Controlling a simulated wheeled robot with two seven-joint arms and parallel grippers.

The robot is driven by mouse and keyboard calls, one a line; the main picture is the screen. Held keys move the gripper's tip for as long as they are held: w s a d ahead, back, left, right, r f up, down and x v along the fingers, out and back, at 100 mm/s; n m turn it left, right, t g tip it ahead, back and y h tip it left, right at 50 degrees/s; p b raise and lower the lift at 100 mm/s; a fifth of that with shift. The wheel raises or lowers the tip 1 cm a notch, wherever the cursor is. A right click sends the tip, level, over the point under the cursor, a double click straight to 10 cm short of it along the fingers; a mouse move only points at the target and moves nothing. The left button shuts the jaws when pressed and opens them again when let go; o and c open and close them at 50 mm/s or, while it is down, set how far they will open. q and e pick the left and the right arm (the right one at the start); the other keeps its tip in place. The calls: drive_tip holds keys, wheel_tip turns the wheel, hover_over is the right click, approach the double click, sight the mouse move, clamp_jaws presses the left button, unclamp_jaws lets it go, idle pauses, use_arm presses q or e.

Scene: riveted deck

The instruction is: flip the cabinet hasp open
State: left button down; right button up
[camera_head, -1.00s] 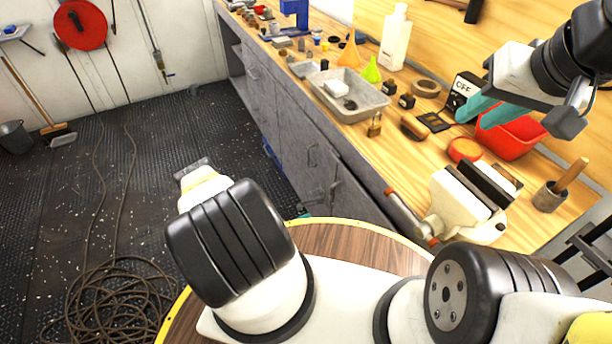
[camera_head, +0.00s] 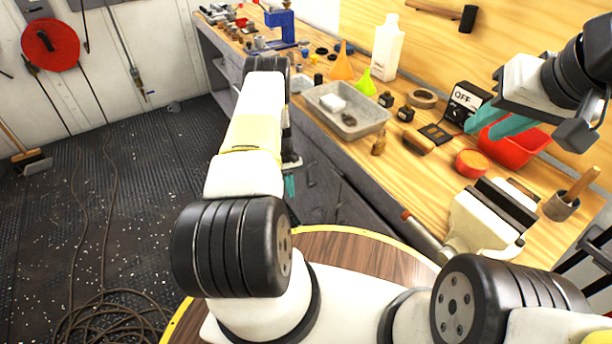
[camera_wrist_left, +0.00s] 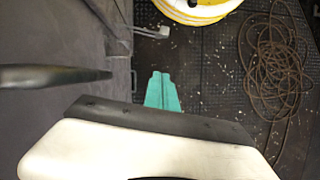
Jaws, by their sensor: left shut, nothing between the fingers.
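The grey cabinet (camera_head: 335,170) is the front of the workbench in the head view. It also fills the left of the left wrist view (camera_wrist_left: 65,120). I cannot clearly make out the hasp. A small grey bracket (camera_wrist_left: 150,32) juts out by the cabinet in the wrist view; I cannot tell whether it is the hasp. My left gripper (camera_head: 290,187) hangs in front of the cabinet, partly behind my arm. Its teal fingers are together and empty in the wrist view (camera_wrist_left: 161,78). My right gripper (camera_head: 495,122) is open and empty above the bench.
A dark bar (camera_wrist_left: 55,76), perhaps a handle, stands out at the left in the wrist view. The bench top holds a grey tray (camera_head: 347,122), a red bin (camera_head: 520,150) and a vise (camera_head: 485,225). Coiled cable (camera_head: 105,325) lies on the otherwise open floor.

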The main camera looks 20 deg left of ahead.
use_arm(q)
drive_tip(key=s+d+f, duration=0.4)
drive_tip(key=s+f, duration=0.2)
drive_tip(key=f, duration=0.2)
drive_tip(key=shift+d, duration=0.2)
drive_tip(key=shift+s+f, duration=0.1)
